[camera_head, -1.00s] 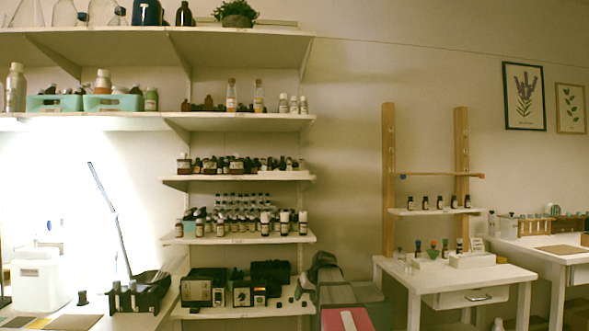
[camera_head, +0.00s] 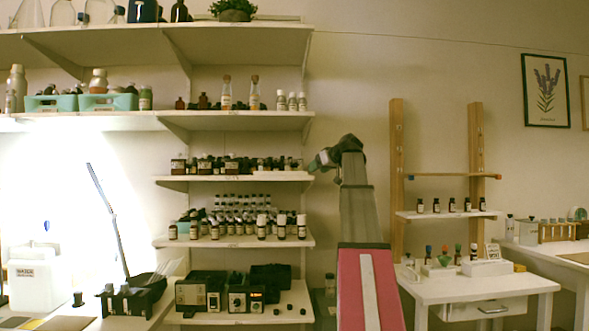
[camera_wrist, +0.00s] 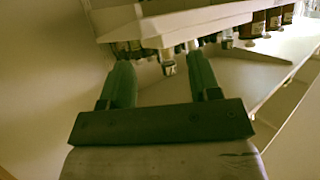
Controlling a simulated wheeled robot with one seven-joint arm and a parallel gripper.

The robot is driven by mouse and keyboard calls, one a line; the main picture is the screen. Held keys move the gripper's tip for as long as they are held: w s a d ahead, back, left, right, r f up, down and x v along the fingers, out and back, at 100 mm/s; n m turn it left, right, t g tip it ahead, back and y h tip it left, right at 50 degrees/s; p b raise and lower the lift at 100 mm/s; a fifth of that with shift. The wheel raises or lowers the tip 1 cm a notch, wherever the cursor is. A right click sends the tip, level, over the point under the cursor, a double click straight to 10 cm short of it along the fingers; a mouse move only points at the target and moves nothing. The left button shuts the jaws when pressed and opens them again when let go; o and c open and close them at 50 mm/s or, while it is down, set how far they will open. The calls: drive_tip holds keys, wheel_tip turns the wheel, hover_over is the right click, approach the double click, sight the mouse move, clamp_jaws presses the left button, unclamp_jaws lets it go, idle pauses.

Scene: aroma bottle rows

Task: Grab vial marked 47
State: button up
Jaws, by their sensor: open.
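Small dark bottles with pale labels (camera_head: 235,164) stand crowded on a wall shelf (camera_head: 215,179), and more vials (camera_head: 235,207) fill the shelf below. No number 47 can be read on any of them. My gripper (camera_head: 318,163) is raised beside the right end of the upper of these two shelves, apart from the bottles. In the wrist view my gripper (camera_wrist: 160,68) has its two green fingers spread with a gap between them. A small pale-labelled vial (camera_wrist: 168,66) shows beyond the gap, not held.
White shelf boards (camera_wrist: 195,22) and several brown bottles (camera_wrist: 268,20) lie ahead in the wrist view. Dark boxed devices (camera_head: 200,290) sit on the bottom shelf. A white table (camera_head: 480,283) and a wooden rack with a few bottles (camera_head: 436,205) stand to the right.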

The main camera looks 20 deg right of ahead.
approach(302, 164)
drive_tip(key=s, duration=0.1)
drive_tip(key=shift+n+t, duration=0.3)
drive_tip(key=x, duration=1)
drive_tip(key=shift+w+f, duration=0.1)
drive_tip(key=shift+w, duration=0.15)
drive_tip(key=shift+c, duration=0.3)
drive_tip(key=c, duration=1)
